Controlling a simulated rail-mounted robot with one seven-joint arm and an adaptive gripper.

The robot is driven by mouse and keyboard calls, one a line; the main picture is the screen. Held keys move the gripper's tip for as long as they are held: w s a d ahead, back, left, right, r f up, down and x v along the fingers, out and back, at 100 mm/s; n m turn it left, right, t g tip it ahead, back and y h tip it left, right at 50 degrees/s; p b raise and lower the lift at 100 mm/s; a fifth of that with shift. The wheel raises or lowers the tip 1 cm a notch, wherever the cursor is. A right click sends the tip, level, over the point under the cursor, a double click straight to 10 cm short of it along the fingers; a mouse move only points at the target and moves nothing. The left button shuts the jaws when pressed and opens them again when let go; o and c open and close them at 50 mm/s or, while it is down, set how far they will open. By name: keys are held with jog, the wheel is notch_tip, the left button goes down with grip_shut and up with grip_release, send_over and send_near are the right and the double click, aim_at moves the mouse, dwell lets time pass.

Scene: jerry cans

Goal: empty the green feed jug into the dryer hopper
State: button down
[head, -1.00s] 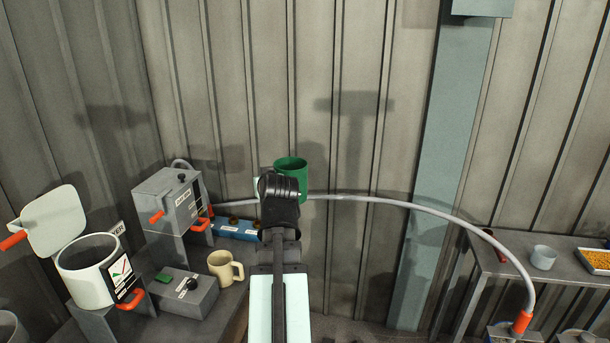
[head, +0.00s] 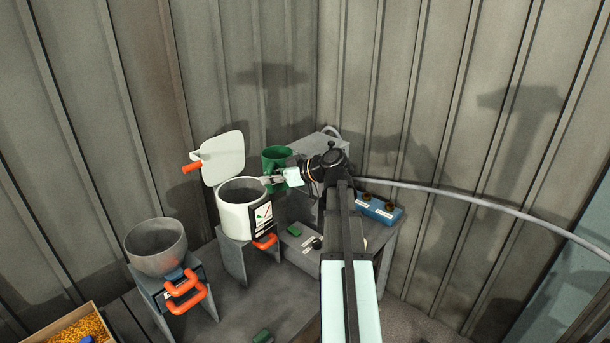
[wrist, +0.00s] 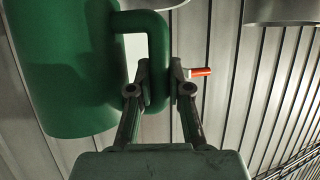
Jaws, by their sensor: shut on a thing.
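The green feed jug (head: 276,155) is held up beside the dryer hopper and looks upright in the head view. Its body (wrist: 65,70) fills the left of the wrist view. My gripper (head: 279,180) is shut on the jug's handle, with a finger on each side of the handle (wrist: 157,50) in the wrist view. The dryer hopper (head: 232,217) is a white round pot with a dark open mouth, just left of my gripper. Its pale lid (head: 223,158) stands open behind it. The jug's contents cannot be seen.
A grey bowl-shaped hopper (head: 155,248) on a stand is at left, with a tray of yellow pellets (head: 85,330) in front. A grey box (head: 318,146) stands behind my arm. A blue block (head: 380,208) and grey hose (head: 450,197) are at right. Ribbed walls close off the back.

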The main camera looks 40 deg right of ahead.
jog(key=shift+s+a+r+n+g+y+p, duration=0.25)
jog(key=shift+a+n+g+p, duration=0.2)
jog(key=shift+n+g+p, duration=0.35)
jog(key=shift+s+a+r+n+g+y+p, duration=0.1)
jog(key=shift+s+a+n+g+y+p, duration=0.25)
jog(key=shift+g+p, duration=0.6)
jog(key=shift+w, duration=0.1)
